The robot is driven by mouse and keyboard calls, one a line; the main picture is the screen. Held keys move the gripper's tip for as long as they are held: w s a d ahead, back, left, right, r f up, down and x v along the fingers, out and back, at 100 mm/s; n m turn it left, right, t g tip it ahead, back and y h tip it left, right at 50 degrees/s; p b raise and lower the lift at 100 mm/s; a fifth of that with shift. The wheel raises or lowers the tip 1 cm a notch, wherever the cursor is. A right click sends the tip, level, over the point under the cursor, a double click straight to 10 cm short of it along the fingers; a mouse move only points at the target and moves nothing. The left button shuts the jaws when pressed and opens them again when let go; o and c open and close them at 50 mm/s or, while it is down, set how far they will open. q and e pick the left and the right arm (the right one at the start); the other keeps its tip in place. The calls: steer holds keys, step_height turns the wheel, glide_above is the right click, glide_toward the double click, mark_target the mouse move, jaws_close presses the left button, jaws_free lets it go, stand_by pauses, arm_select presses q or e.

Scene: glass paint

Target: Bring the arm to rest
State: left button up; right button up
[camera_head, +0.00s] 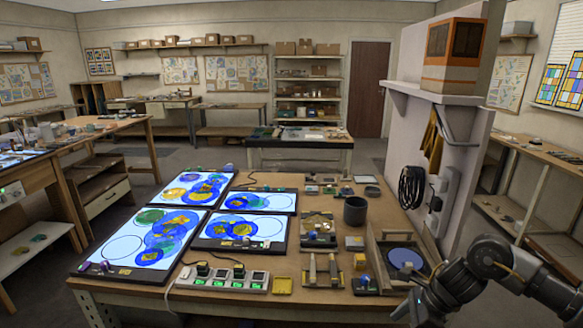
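My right arm comes in from the lower right, and its gripper (418,308) hangs low at the table's front right corner, beside a tray (432,262). The gripper is small and dark here, and I cannot tell whether its fingers are open or shut. My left arm and gripper are not in view. The wooden work table (330,203) stands in front of me.
Several lit panels with coloured glass discs, such as the front left one (103,246), cover the table's left side. A power strip (222,279), a dark cup (355,211) and small tools stand nearby. A white partition (470,165) rises at the right.

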steer(key=w+a+f+m+t+y, duration=0.2)
steer(key=a+f+m, duration=0.2)
steer(key=f+m, duration=0.4)
steer(key=w+a+f+m+t+y, duration=0.15)
steer(key=a+f+m, duration=0.25)
steer(key=f+m, duration=0.45)
steer(key=s+d+f+m+t+h, duration=0.1)
steer(key=s+f+m, duration=0.2)
steer(key=f+m, duration=0.45)
steer(key=s+d+f+m+t+h, duration=0.1)
steer(key=s+f+m+h, duration=0.3)
steer(key=f, duration=0.6)
steer(key=s+d+f+m+g+h, duration=0.1)
steer(key=s+f+m, duration=0.5)
steer(key=s, duration=0.8)
steer(key=s+d+f+m+g+h, duration=0.2)
steer(key=s+d+f+m, duration=0.2)
steer(key=s, duration=1)
steer(key=s+d+f+m+g+h+b, duration=0.1)
steer(key=s+d+f+m+g, duration=0.1)
steer(key=s+f+m, duration=0.7)
steer(key=s+f, duration=0.2)
steer(key=s, duration=0.4)
steer(key=shift+d+f+m, duration=0.2)
steer(key=shift+d+m, duration=0.1)
steer(key=shift+m, duration=0.1)
steer(key=shift+h, duration=0.25)
